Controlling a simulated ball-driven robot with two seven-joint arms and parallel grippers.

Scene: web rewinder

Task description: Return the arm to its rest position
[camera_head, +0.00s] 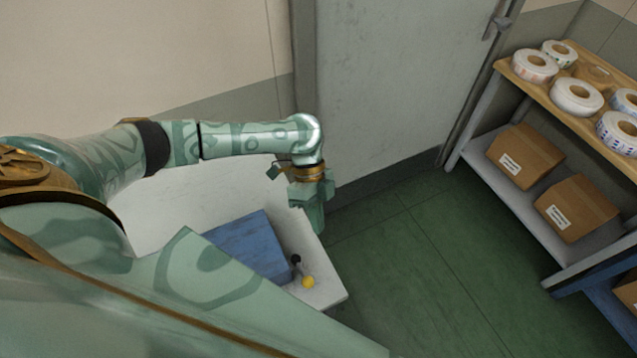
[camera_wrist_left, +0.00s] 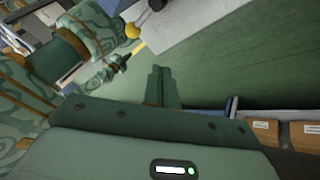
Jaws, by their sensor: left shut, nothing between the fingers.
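My left arm comes in from the left in the head view and reaches over a white machine top. My left gripper (camera_head: 312,215) points down beside the right edge of that top, next to the door. Its fingers are shut and hold nothing. In the left wrist view the closed fingers (camera_wrist_left: 161,88) show in front of the green floor. My right gripper does not show clearly in the head view; part of my own patterned body shows at the left of the wrist view.
The white top (camera_head: 165,205) carries a blue block (camera_head: 245,245) and a yellow knob (camera_head: 307,282) near its corner. A shelf (camera_head: 510,185) with tape rolls (camera_head: 577,96) and cardboard boxes (camera_head: 525,156) stands right. The green floor (camera_head: 400,260) between is clear. A grey door (camera_head: 390,90) is behind.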

